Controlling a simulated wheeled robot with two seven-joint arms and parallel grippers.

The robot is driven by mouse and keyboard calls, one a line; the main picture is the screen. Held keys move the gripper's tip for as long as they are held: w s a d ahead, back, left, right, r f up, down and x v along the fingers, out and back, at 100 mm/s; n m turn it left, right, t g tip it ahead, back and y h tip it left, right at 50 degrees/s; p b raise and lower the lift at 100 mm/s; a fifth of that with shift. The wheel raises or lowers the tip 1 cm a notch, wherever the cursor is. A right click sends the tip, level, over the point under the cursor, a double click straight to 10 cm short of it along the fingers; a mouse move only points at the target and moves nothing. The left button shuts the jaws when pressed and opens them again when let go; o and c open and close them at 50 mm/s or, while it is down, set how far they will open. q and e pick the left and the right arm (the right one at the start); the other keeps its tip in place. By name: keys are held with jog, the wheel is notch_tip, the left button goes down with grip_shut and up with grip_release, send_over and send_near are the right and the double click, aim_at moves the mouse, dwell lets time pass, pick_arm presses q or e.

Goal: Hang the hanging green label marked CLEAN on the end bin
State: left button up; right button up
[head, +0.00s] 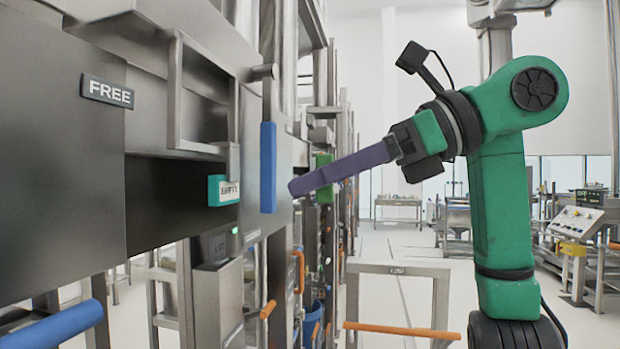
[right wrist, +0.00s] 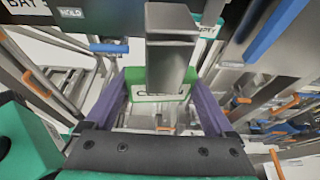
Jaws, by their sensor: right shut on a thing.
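My right gripper (right wrist: 160,105) has long purple fingers and is shut on the green label (right wrist: 145,98). In the right wrist view the label's white face shows the start of its lettering, a C; a grey metal post hides the rest. In the head view green parts of the label (head: 324,160) show above and below the purple finger, and the arm reaches in from the right. The fingertips are close to the steel frame at the left; contact cannot be told. Dark bin-like metal panels (head: 60,150) fill the left side; which is the end bin is unclear. My left gripper is out of view.
A grey metal post (right wrist: 172,65) stands close in front of the label. A teal EMPTY label (head: 223,190), a FREE plate (head: 107,92) and a blue upright handle (head: 268,167) are on the left. A steel frame (head: 398,268) stands below my arm.

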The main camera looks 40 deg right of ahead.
jog(key=s+d+p, duration=0.1)
jog(key=s+d, duration=0.3)
jog(key=s, duration=0.1)
jog(key=shift+s+d, duration=0.25)
jog(key=shift+d, duration=0.05)
dwell(0.4)
jog(key=s+d+p, duration=0.3)
jog(key=s+d, duration=0.4)
jog(key=s, duration=0.2)
jog(key=shift+s+d+p, duration=0.2)
jog(key=shift+d+p, duration=0.1)
jog(key=shift+d, duration=0.05)
jog(key=shift+w+a, duration=0.1)
jog(key=shift+w, duration=0.1)
jog(key=shift+s, duration=0.1)
dwell(0.3)
